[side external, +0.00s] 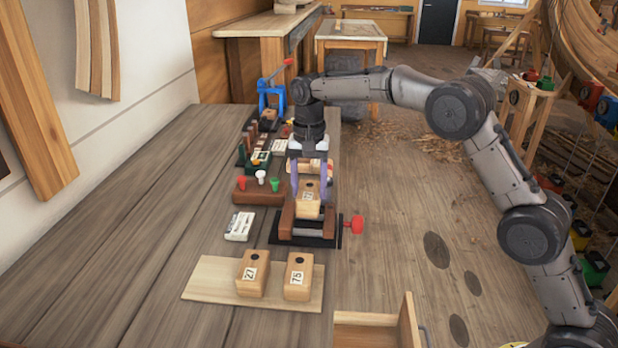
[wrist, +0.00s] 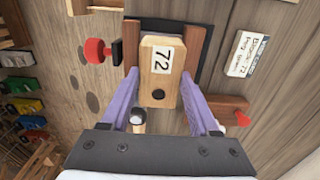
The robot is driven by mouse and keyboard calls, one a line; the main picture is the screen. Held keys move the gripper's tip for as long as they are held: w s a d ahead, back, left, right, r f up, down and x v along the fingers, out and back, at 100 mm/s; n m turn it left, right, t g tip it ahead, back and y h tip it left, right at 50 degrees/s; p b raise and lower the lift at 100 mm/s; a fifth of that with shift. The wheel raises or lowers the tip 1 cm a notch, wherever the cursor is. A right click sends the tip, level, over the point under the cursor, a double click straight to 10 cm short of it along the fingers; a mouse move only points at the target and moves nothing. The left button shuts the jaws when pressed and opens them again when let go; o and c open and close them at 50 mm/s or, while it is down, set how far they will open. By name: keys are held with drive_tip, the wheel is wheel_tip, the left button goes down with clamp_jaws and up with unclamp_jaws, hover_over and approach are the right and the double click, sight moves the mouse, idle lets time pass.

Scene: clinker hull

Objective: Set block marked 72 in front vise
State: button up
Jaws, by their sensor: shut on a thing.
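The wooden block marked 72 (wrist: 161,60) has a white label and a dark round spot on its top. My gripper (wrist: 161,74) is shut on it, one purple finger on each side. In the side view the block (side external: 308,207) is at the front vise (side external: 287,224), with my gripper (side external: 310,190) coming down from above. The vise has brown jaws, a dark base and a red handle (side external: 357,224). In the wrist view the block lies between the two brown jaws. I cannot tell whether it rests on the vise floor.
Blocks marked 27 (side external: 252,273) and 75 (side external: 298,277) stand on a pale board (side external: 212,279) in front. A printed card (side external: 239,226) lies left of the vise. A brown rack with coloured pegs (side external: 258,191) and other fixtures stand behind. The bench's left side is clear.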

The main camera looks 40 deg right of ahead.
drive_tip(key=shift+f, duration=1.95)
drive_tip(key=shift+f, duration=0.3)
drive_tip(key=o, duration=1.5)
drive_tip(key=shift+c, duration=0.2)
drive_tip(key=shift+r, duration=4)
